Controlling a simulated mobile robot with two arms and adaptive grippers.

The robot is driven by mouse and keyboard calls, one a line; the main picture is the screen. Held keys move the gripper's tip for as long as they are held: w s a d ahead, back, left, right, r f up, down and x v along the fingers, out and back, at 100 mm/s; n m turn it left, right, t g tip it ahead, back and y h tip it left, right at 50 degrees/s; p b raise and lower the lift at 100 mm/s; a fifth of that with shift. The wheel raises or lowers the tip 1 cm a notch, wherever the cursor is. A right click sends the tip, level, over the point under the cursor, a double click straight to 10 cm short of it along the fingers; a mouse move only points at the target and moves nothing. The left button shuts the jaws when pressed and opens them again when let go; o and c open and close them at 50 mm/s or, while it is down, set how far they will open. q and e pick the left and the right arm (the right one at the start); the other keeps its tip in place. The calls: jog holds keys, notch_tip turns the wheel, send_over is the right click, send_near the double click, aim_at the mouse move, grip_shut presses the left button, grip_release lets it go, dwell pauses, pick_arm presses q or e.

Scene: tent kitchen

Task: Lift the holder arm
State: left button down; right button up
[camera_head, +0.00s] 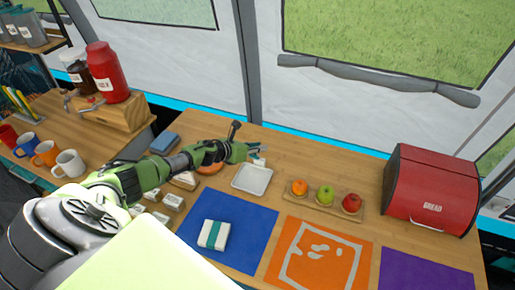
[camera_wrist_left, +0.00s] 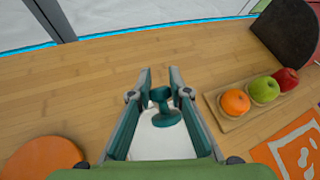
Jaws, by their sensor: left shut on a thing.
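My left gripper (camera_head: 262,150) reaches in from the left over the wooden counter, just behind a small pale tray (camera_head: 252,179). In the left wrist view my left gripper (camera_wrist_left: 160,75) has its fingers on either side of a teal piece with a rounded top and wider foot (camera_wrist_left: 164,115). It is shut on this piece, which I take for the holder arm. A white surface shows below the piece. In the head view the gripper mostly hides the piece. My right gripper is not in view.
An orange disc (camera_head: 211,166) lies beside my left arm. A fruit board (camera_head: 325,204) and red bread box (camera_head: 434,190) stand to the right. Blue (camera_head: 255,232), orange (camera_head: 349,260) and purple (camera_head: 420,272) mats lie in front. Mugs (camera_head: 69,164) stand at left. Counter behind the gripper is largely clear.

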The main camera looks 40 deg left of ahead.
pick_arm(q)
jog(key=shift+w+a+r, duration=0.3)
jog(key=shift+w+a, duration=0.05)
jog(key=shift+w+a+g+p, duration=0.15)
jog(key=shift+w+g+p, duration=0.2)
jog(key=shift+g, duration=0.15)
dwell(0.3)
dwell(1.1)
